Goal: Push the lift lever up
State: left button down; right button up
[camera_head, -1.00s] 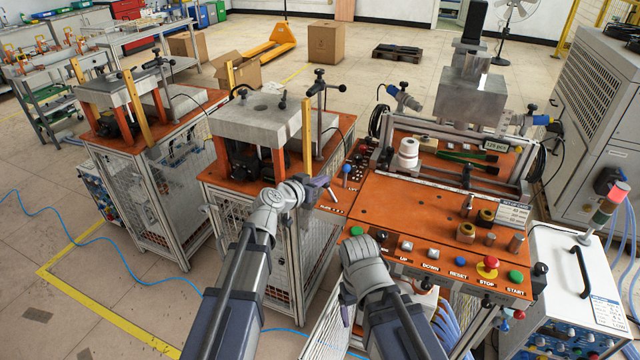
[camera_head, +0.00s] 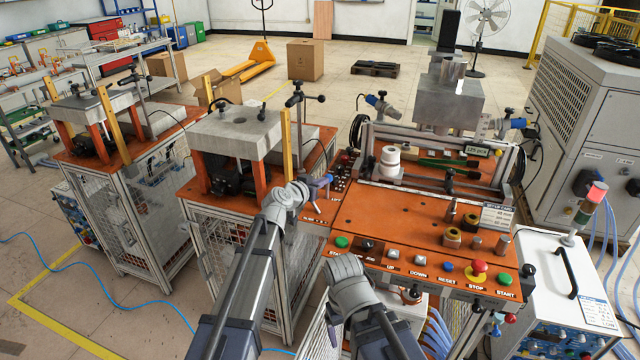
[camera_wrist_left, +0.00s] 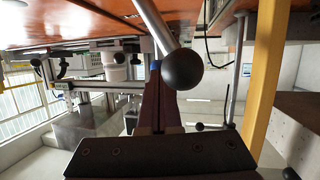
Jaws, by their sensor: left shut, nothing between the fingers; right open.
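In the left wrist view, the lift lever (camera_wrist_left: 156,24) is a metal rod ending in a black ball knob (camera_wrist_left: 184,68). It reaches in from the orange work surface, which appears at the top of this picture. My left gripper (camera_wrist_left: 157,82) is shut and empty. Its fingers are beside the knob, which overlaps their right side in the picture; I cannot tell whether they touch. In the head view, my left gripper (camera_head: 319,182) is at the left edge of the orange panel and largely hides the lever. My right gripper (camera_head: 349,285) is low in front of the panel, its fingertips hidden.
The orange panel (camera_head: 385,222) has a front row of buttons, including a red stop button (camera_head: 479,267). A white spool (camera_head: 390,160) stands behind. A neighbouring press (camera_head: 235,130) with a yellow post (camera_head: 285,145) is close to the left of my left gripper.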

pick_arm(q)
jog(key=shift+w+d+r+p, duration=0.15)
jog(key=shift+w, duration=0.4)
jog(key=shift+w+d+r+p, duration=0.15)
jog(key=shift+w, duration=0.35)
jog(key=shift+s, duration=0.15)
